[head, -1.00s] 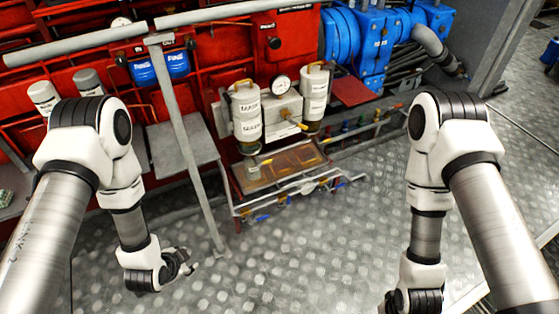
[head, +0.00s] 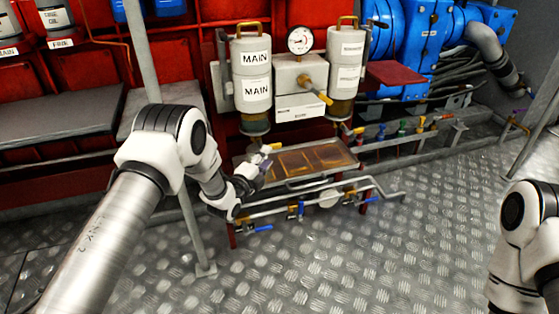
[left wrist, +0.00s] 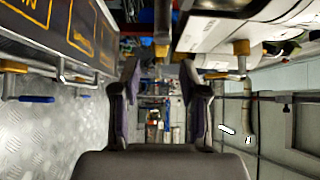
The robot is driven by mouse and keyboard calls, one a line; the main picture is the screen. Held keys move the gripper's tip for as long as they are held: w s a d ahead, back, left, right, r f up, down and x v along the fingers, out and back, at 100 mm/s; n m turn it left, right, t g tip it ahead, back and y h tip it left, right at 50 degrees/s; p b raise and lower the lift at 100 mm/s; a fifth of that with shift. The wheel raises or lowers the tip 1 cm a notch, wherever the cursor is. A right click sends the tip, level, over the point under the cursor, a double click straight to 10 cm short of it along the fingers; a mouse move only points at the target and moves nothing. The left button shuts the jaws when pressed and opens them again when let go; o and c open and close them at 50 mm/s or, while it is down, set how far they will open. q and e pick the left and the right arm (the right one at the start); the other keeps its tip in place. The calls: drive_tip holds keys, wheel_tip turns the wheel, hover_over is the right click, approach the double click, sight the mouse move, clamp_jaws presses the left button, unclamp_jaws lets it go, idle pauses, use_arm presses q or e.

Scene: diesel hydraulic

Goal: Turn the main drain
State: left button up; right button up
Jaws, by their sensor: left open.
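My left gripper (head: 262,163) is open just below that bowl, over the left end of the drip tray (head: 338,158). In the left wrist view, its two dark fingers (left wrist: 162,75) stand apart with nothing visibly clamped between them. A brass fitting (left wrist: 162,51) shows beyond the gap, and another brass fitting with a yellow lever (left wrist: 222,76) shows right of the fingers. The gripper partly hides the main drain area in the head view. My right gripper is out of view.
A second white filter (head: 345,75) stands to the right, with a gauge (head: 300,40) and a yellow lever (head: 318,91) between. Pipes with blue-handled valves (head: 260,228) run below the tray. A grey post (head: 180,200) stands left. The checker-plate floor (head: 390,265) is clear.

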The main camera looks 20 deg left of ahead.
sight(274, 148)
use_arm(q)
drive_tip(key=w+b, duration=0.1)
drive_tip(key=w, duration=0.2)
drive_tip(key=w+d+b, duration=0.1)
drive_tip(key=w+b, duration=0.1)
drive_tip(key=w, duration=0.1)
drive_tip(key=shift+d+f, duration=0.1)
drive_tip(key=shift+w+d, duration=0.1)
drive_tip(key=shift+w, duration=0.35)
drive_tip(key=shift+r, duration=0.2)
clamp_jaws()
